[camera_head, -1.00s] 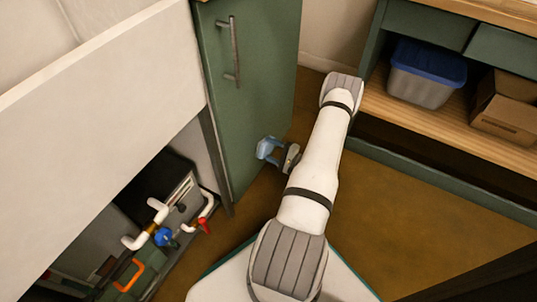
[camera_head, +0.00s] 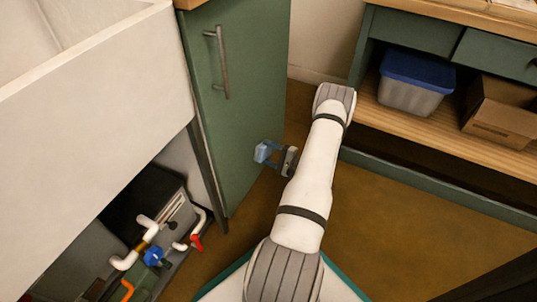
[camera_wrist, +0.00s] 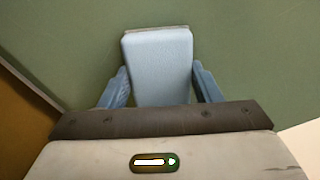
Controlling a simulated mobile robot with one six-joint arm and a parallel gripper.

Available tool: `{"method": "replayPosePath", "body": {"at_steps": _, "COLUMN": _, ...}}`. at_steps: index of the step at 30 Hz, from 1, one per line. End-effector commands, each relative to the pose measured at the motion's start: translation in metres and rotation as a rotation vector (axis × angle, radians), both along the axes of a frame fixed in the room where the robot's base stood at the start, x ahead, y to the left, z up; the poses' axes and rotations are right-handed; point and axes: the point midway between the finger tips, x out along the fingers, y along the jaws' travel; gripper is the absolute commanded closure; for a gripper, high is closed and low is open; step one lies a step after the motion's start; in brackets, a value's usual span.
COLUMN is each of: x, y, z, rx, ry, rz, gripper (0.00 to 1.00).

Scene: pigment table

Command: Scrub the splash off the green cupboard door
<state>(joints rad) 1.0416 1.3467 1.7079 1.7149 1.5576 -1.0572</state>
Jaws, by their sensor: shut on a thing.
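The green cupboard door (camera_head: 240,100) stands left of my arm in the head view, with a grey bar handle near its top. It also fills most of the wrist view (camera_wrist: 250,50). My gripper (camera_head: 272,155) is shut on a pale blue block-shaped scrubber (camera_wrist: 160,60), held between its two blue fingers. In the head view the scrubber (camera_head: 263,151) is at the door's lower right. Its far edge lies close to the door face; I cannot tell whether it touches. I see no clear splash on the visible door; the scrubber may hide part of it.
A white sink (camera_head: 90,90) is at the left, with white pipes (camera_head: 148,235) and a red valve below it. A shelf on the right holds a blue-lidded bin (camera_head: 415,85) and a cardboard box (camera_head: 500,110). Brown floor (camera_head: 420,230) is open between.

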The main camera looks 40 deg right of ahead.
Motion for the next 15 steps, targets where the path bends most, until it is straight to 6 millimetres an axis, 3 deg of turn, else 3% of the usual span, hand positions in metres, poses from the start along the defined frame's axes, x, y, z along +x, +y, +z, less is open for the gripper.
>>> {"method": "replayPosePath", "body": {"at_steps": 9, "x": -0.011, "y": 0.031, "z": 0.000, "rx": 0.007, "ry": 0.004, "rz": 0.012, "gripper": 0.60}}
{"method": "replayPosePath", "body": {"at_steps": 15, "x": -0.015, "y": 0.038, "z": 0.000, "rx": 0.006, "ry": 0.002, "rz": 0.012, "gripper": 0.60}}
